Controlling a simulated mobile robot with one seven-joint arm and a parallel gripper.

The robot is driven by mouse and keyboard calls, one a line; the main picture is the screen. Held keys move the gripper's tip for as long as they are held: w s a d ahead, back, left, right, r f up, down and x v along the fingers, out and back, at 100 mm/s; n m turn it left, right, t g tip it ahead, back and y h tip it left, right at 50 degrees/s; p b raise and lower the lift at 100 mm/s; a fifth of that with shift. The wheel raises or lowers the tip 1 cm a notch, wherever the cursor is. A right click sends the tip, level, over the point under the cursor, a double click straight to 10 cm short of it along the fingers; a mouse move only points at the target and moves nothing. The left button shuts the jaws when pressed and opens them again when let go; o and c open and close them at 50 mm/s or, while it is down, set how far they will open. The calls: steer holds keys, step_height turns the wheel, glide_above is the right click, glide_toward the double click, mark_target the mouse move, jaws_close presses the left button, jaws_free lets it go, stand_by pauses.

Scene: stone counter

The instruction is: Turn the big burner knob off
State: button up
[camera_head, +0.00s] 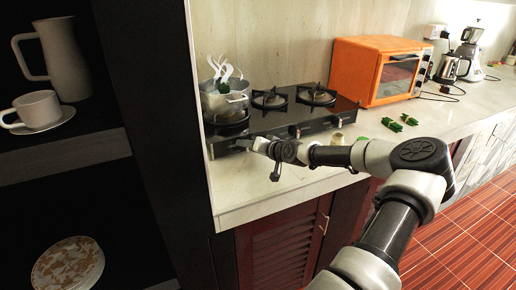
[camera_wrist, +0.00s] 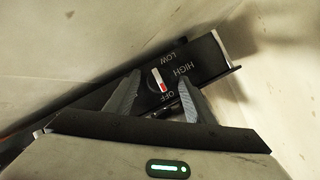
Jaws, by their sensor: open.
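The black stove (camera_head: 335,118) stands on the counter, with a steaming pot (camera_head: 225,104) on its left burner. In the wrist view, its dark front panel (camera_wrist: 206,55) carries the words LOW, HIGH and OFF around a burner knob (camera_wrist: 158,80). The knob has a bar that is white at one end and red at the other, the red end nearer OFF. My gripper (camera_wrist: 159,78) is open, with one finger on each side of the knob; I cannot tell whether they touch it. In the head view my gripper (camera_head: 247,144) is at the stove's front left, and the knob cannot be made out.
An orange oven (camera_head: 375,70) stands right of the stove. A dark shelf with a pitcher (camera_head: 55,55) and a cup (camera_head: 36,108) stands at the left.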

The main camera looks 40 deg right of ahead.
steer(key=p+v, duration=0.1)
steer(key=v, duration=1.6)
steer(key=shift+s, duration=0.1)
